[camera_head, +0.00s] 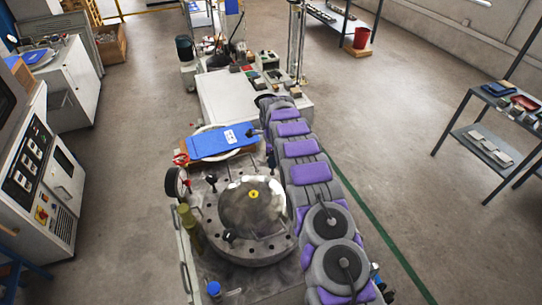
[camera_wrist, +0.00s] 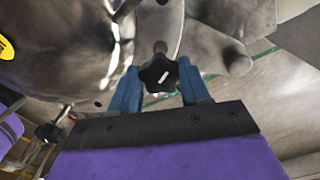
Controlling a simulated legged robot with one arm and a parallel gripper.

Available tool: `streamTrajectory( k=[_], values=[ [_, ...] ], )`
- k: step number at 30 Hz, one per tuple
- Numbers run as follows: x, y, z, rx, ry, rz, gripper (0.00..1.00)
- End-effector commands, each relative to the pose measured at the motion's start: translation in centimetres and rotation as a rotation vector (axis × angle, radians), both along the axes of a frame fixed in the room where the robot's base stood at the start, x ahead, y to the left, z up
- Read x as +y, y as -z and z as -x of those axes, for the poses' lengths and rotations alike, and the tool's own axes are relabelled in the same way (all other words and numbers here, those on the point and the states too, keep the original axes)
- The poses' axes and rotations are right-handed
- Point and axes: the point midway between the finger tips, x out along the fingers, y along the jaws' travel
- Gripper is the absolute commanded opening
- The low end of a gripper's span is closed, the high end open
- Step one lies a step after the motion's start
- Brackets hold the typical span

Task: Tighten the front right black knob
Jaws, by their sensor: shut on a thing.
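In the wrist view, a black star-shaped knob (camera_wrist: 155,77) sits between the two blue fingers of my gripper (camera_wrist: 159,68), which is shut on it. The knob is at the rim of the metal dome (camera_wrist: 70,45). In the head view, the dome (camera_head: 245,212) with a yellow mark on top sits on a round drilled base plate (camera_head: 262,251). One black knob (camera_head: 229,236) shows at the dome's front and another (camera_head: 212,180) at its back left. My purple and grey arm runs along the right and hides that side; my gripper cannot be made out there.
A pressure gauge (camera_head: 176,182) with a red valve stands at the plate's left. A blue clipboard (camera_head: 222,141) lies behind the dome. Another black knob (camera_wrist: 48,132) shows at lower left in the wrist view. Open floor lies right of my arm, before a shelf (camera_head: 482,148).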

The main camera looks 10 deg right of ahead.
Motion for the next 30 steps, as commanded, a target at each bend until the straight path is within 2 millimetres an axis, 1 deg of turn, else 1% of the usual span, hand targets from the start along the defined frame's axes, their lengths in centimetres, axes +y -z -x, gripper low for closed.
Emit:
streamTrajectory(
  k=[1,6,30],
  values=[
    [-0.26,-0.46,-0.13,-0.005,0.046,0.003,0.16],
    [-0.4,-0.52,-0.16,-0.009,0.209,0.004,0.16],
    [-0.47,-0.18,0.02,-0.008,0.95,0.005,0.16]
  ],
)
